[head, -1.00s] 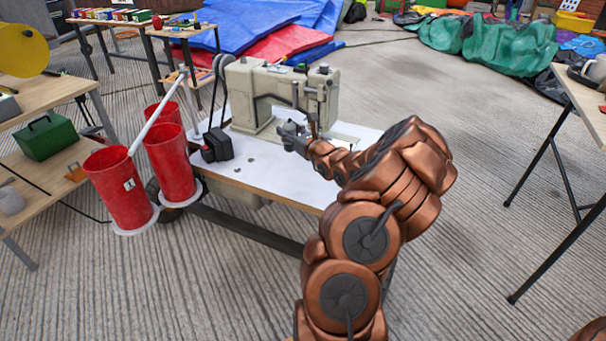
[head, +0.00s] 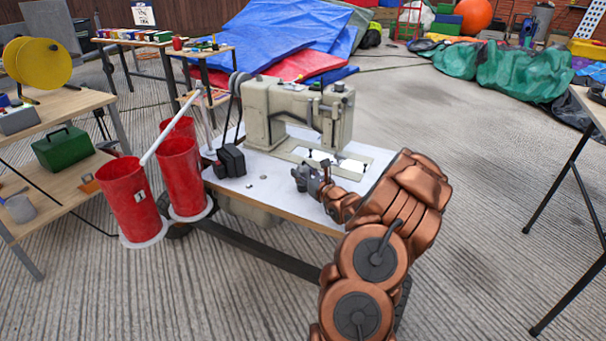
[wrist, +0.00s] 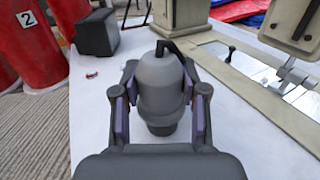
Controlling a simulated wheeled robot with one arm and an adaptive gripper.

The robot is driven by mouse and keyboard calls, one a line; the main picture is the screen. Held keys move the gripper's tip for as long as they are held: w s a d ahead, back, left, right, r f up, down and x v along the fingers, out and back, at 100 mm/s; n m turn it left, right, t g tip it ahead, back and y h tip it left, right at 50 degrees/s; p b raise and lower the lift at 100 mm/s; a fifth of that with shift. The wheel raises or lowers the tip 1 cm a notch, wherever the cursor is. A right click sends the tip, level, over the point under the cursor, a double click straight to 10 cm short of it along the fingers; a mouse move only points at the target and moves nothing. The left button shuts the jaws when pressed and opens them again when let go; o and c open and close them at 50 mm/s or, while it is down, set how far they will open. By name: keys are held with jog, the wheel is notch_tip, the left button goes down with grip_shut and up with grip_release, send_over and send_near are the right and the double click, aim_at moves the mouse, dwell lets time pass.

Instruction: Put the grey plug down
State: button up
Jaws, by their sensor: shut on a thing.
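The grey plug (wrist: 160,85) fills the middle of the wrist view, a rounded grey body with a dark hooked piece on top and a dark lower end. My gripper (wrist: 160,100) is shut on it, one finger on each side. The plug is upright over the white top of the sewing table (wrist: 100,125); whether its lower end touches the top I cannot tell. In the head view my gripper (head: 312,180) is low over the table (head: 275,190), in front of the sewing machine, and the plug is hard to make out there.
The cream sewing machine (head: 265,115) stands behind my gripper. A black box (head: 231,161) is at the table's left. Red buckets (head: 135,200) hang beside the left edge.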

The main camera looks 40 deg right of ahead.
jog(key=o, duration=1.2)
jog(key=shift+f, duration=0.15)
